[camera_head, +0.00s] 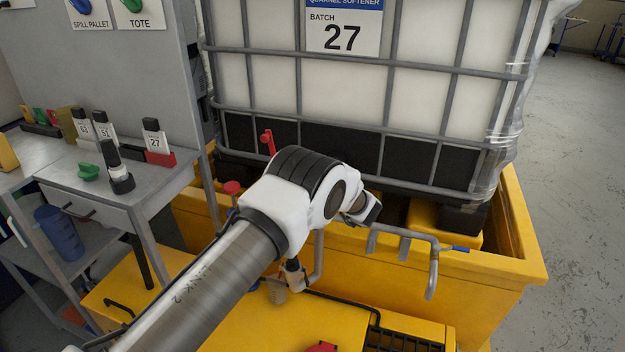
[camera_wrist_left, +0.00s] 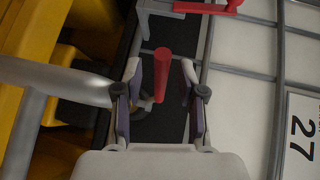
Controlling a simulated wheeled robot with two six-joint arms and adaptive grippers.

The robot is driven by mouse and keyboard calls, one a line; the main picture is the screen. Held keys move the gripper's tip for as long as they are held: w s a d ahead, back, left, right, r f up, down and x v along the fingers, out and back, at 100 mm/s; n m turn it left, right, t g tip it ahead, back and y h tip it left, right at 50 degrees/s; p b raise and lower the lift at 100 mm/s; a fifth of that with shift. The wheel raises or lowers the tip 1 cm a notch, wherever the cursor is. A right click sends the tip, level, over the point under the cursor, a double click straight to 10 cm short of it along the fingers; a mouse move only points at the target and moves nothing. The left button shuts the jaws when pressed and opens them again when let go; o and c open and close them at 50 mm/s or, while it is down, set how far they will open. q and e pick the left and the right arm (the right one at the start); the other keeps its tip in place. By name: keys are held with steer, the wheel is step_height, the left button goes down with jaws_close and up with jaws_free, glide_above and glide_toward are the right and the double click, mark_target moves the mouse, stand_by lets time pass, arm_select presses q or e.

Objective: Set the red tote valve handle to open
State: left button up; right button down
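In the left wrist view a red handle bar (camera_wrist_left: 161,76) shows between the two fingers of my left gripper (camera_wrist_left: 160,66). The gripper is open, with a gap on each side of the bar. Whether this bar is the tote valve handle I cannot tell for sure. A second red handle (camera_wrist_left: 215,7) lies at the top edge. In the head view an upright red handle (camera_head: 268,142) stands at the tote cage's lower left. My left arm covers the area to its right, hiding the gripper's fingers and the bar between them. My right gripper is not in view.
The caged white tote (camera_head: 422,92) stands in a yellow spill pallet (camera_head: 450,292). A red knob (camera_head: 232,187) is left of my arm.

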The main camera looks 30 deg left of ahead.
arm_select(q)
steer(key=v, duration=1.2)
steer(key=s+a+f+m+g+h, duration=0.1)
steer(key=s+a+f+m, duration=0.1)
steer(key=s+a+f, duration=0.4)
steer(key=s+a+f+m+h, duration=0.1)
steer(key=s+a+f+m, duration=0.1)
steer(key=s+a+f, duration=0.45)
steer(key=s+d+f+g+h, duration=0.1)
steer(key=s+f+h, duration=0.3)
steer(key=s+f, duration=0.65)
steer(key=s+d+f+n+g+h, duration=0.2)
steer(key=s+d+n+g+h, duration=0.1)
steer(key=s, duration=0.8)
steer(key=s+d+f+n+g+h, duration=0.2)
steer(key=s+d+n+h, duration=0.3)
steer(key=s+d, duration=0.3)
steer(key=s+n+g, duration=0.1)
steer(key=s, duration=0.2)
steer(key=shift+n, duration=0.4)
